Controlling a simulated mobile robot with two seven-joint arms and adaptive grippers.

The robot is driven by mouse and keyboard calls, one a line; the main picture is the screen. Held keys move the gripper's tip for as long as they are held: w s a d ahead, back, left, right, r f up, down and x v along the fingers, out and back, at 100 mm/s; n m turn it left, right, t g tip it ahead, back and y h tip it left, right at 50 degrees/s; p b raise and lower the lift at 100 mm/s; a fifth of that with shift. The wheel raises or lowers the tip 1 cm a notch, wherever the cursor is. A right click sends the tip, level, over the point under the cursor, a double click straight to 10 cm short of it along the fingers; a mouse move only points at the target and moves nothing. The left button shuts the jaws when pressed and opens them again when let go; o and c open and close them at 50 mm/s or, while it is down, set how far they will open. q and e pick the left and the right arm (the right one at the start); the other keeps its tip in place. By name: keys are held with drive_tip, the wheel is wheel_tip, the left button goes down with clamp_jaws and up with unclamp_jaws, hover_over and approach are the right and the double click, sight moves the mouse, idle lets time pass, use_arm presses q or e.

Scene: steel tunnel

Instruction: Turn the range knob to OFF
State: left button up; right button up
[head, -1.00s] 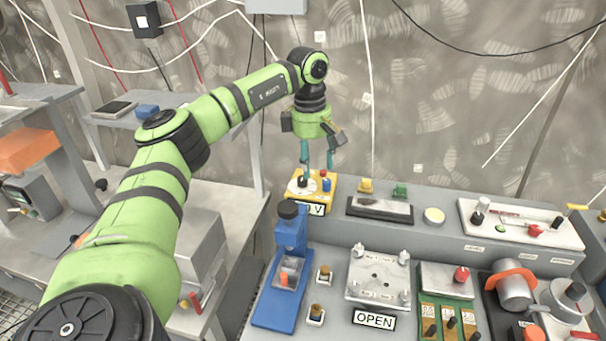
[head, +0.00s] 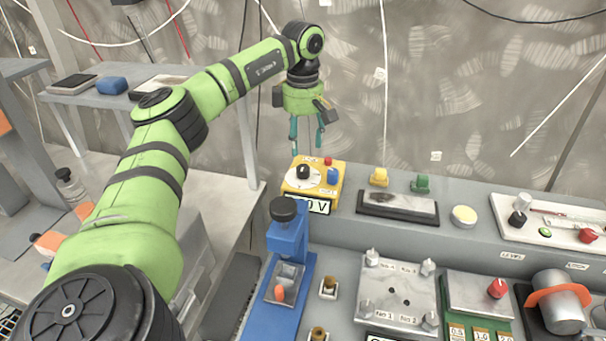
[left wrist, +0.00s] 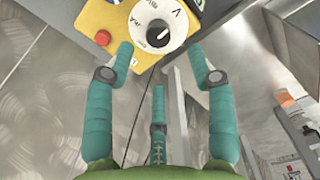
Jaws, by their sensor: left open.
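The yellow meter box (head: 331,190) stands on the bench's raised back ledge. Its round white dial (head: 291,182) carries the black range knob (head: 303,172); beside it are a red button and a blue part. My left gripper (head: 307,142) is open and empty, fingers pointing down, above and behind the box and apart from it. In the left wrist view the knob (left wrist: 158,33) lies at the top, beyond the spread fingers (left wrist: 160,60). Letters on the dial are partly readable; the knob's exact setting is unclear. My right gripper is not in view.
A blue press (head: 287,245) stands in front of the meter. A metal plate (head: 397,290) with posts is nearer. Hanging wires and a grey wall are behind.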

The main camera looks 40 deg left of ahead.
sight(303, 167)
use_arm(q)
drive_tip(key=shift+f, duration=0.55)
drive_tip(key=shift+w+a+f, duration=0.1)
drive_tip(key=shift+f, duration=0.25)
wheel_tip(303, 167, down, 6)
drive_tip(key=shift+r+p, duration=0.25)
drive_tip(key=shift+p, duration=0.55)
drive_tip(key=shift+a+f, duration=0.1)
drive_tip(key=shift+f, duration=0.35)
drive_tip(key=c, duration=1.1)
clamp_jaws()
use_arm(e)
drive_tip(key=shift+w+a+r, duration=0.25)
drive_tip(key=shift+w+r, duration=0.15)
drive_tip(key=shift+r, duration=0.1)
